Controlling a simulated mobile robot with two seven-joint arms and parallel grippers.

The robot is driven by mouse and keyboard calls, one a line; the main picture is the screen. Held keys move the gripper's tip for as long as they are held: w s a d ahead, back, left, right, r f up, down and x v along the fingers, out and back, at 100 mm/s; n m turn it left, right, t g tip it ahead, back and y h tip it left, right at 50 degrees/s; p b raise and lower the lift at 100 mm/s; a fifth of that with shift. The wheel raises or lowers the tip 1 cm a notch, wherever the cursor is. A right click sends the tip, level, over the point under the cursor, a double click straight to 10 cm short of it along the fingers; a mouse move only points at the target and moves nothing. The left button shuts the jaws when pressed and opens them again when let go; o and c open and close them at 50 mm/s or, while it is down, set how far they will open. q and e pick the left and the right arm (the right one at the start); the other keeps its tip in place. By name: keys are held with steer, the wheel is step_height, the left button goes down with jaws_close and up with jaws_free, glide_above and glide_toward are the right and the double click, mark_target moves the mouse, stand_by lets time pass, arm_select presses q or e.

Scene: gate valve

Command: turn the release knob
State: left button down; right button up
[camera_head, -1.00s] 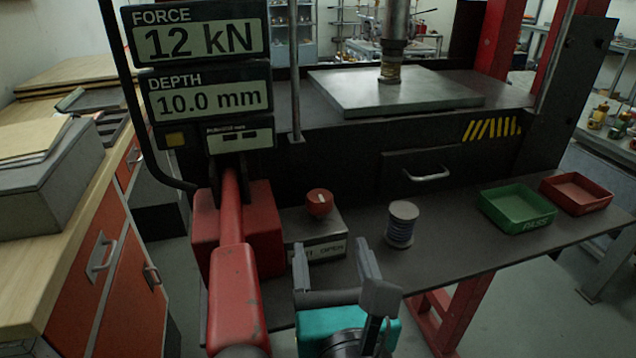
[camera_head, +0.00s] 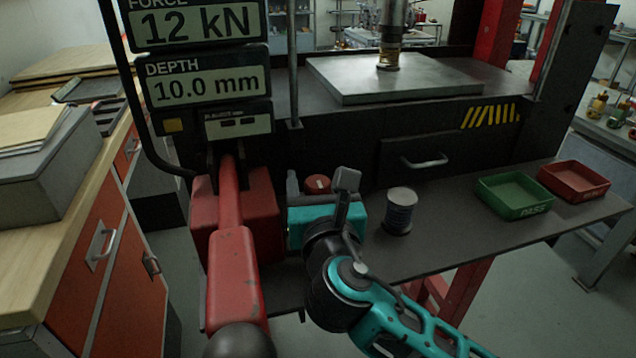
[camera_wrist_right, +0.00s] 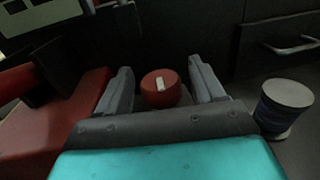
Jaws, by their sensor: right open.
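The release knob (camera_head: 317,184) is a small red round knob with a pale mark on top. In the head view its lower part is hidden behind my right gripper. In the right wrist view the knob (camera_wrist_right: 161,89) shows between the two grey fingers, with a gap on each side. My right gripper (camera_wrist_right: 162,85) is open, and its fingers point toward the knob. My left gripper is not in view.
A red lever arm (camera_head: 232,260) and its red block stand just left of my right gripper. A spool (camera_head: 399,211) stands to its right on the dark shelf. Green (camera_head: 515,208) and red (camera_head: 573,195) trays sit farther right. A drawer handle (camera_head: 424,161) protrudes behind.

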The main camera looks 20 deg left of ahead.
steer(key=shift+c, duration=1.3)
steer(key=c, duration=0.7)
